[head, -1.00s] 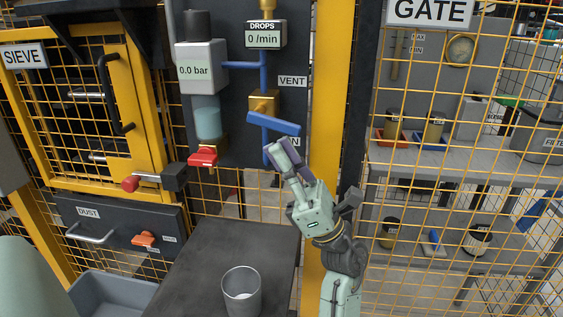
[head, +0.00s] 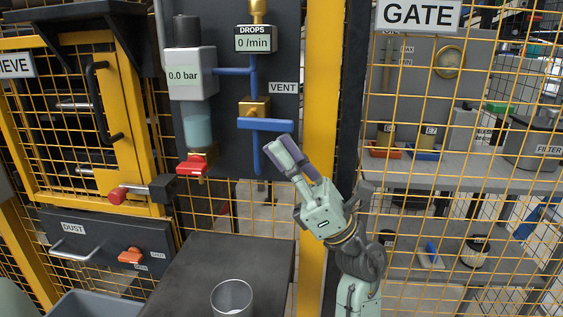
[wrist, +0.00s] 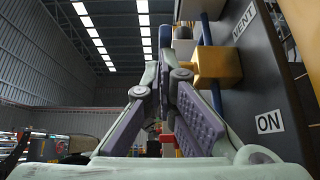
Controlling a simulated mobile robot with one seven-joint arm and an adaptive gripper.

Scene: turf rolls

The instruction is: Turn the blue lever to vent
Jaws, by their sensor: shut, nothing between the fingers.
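The blue lever (head: 262,124) is a flat bar on the brass valve (head: 254,107), on the dark panel. It lies almost level, its right end tipped slightly down. The VENT label (head: 283,87) is above its right end. The ON label is hidden in the head view but shows in the wrist view (wrist: 268,123), below the VENT label (wrist: 243,23). My gripper (head: 276,149) is shut and empty, just below the lever's right half. I cannot tell whether it touches the lever. In the wrist view the shut fingers stand in front of the brass valve (wrist: 216,67).
A blue pipe (head: 257,158) runs below the valve. To the left are a pressure unit (head: 190,73) reading 0.0 bar and a red handle (head: 194,165). A yellow post (head: 322,80) stands right of the panel. A cup (head: 232,298) stands on the dark table (head: 205,262) below.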

